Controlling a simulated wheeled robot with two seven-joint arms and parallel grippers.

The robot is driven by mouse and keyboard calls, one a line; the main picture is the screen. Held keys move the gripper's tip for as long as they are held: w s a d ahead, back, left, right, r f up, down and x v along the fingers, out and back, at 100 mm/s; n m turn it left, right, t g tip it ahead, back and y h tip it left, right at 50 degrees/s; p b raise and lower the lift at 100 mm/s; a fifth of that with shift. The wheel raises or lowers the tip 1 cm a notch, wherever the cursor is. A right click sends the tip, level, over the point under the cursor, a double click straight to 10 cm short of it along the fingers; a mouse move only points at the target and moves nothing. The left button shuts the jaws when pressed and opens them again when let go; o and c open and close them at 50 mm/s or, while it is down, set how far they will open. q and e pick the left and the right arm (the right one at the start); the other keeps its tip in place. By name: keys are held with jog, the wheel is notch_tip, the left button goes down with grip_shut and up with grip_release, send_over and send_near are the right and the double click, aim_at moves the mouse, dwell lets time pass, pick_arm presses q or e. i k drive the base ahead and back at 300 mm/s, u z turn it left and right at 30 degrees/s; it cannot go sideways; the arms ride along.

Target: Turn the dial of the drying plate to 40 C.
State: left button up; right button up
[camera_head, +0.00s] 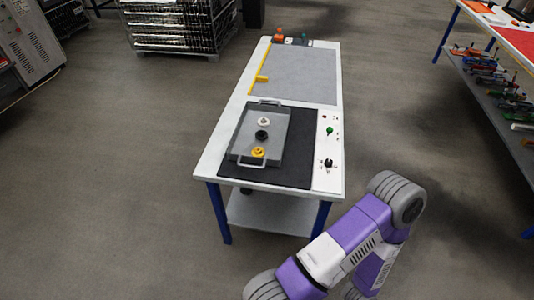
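The drying plate is a dark flat plate (300,155) set in the near part of a white table. Its white control panel (331,149) runs along the right side, with a black dial (328,163) near the front and a green knob (330,131) behind it. Small marks surround the dial, too small to read, so its setting cannot be told. A purple and grey arm of mine reaches in from the bottom right, in front of the table's near right corner. No fingertips of either gripper show.
A grey tray (240,143) with handles rests on the plate, holding a white, a black and a yellow part. A grey mat (300,75) with a yellow edge piece covers the table's far half. A shelf with tools (490,75) stands at right. Floor left of the table is clear.

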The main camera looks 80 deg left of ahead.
aim_at(329, 162)
jog(key=u, duration=2.2)
